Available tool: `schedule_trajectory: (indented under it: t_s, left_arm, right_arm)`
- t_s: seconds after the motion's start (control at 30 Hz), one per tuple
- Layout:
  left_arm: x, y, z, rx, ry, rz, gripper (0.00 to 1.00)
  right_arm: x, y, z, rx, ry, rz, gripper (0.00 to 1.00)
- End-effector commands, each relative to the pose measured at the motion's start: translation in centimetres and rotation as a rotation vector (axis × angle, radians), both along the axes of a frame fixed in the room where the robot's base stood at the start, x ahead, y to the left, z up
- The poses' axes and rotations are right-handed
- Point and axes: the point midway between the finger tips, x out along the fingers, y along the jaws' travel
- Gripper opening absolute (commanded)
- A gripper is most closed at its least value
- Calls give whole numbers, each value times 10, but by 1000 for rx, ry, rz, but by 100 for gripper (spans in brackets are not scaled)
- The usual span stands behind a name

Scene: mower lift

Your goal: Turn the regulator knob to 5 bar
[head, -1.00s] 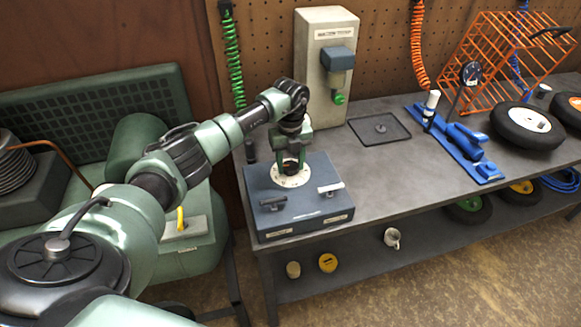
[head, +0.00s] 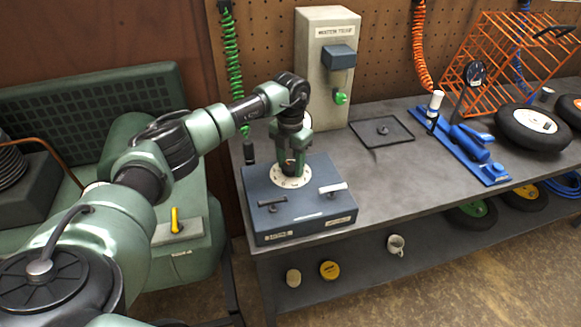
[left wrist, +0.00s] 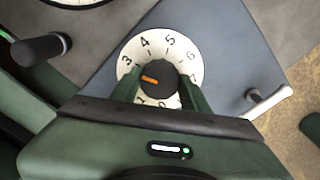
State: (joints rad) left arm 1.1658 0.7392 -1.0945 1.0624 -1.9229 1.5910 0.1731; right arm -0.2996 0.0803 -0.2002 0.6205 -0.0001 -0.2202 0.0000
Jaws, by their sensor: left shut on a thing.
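The regulator knob (left wrist: 159,77) is black with an orange pointer mark, at the middle of a white dial (left wrist: 183,46) with black numerals. In the left wrist view the pointer faces left, between the 3 and the 1; the 2 is not readable beside the finger. The 5 is at the dial's top. My left gripper (left wrist: 160,88) has its green fingers on both sides of the knob and is shut on it. In the head view my left gripper (head: 292,160) points down over the dial (head: 291,180). My right gripper is not in view.
The dial sits on a blue-grey box (head: 300,232) with a dark handle (head: 271,205) and a pale handle (head: 333,188). A beige unit (head: 313,85) stands behind. A black tray (head: 381,131) and a blue tool (head: 468,150) lie to the right on the bench.

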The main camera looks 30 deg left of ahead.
Motion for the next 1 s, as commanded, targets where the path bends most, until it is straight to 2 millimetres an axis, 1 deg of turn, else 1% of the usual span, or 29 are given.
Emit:
schedule_trajectory:
  t_s: [0.03, 0.3, 1.0]
  left_arm:
    - [0, 0, -2, 1, 0, -44, 5]
    - [0, 1, -2, 1, 0, -299, 5]
    - [0, 0, -2, 0, 1, -964, 5]
  right_arm:
    - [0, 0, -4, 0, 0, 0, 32]
    - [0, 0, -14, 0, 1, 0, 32]
    - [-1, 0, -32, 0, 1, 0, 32]
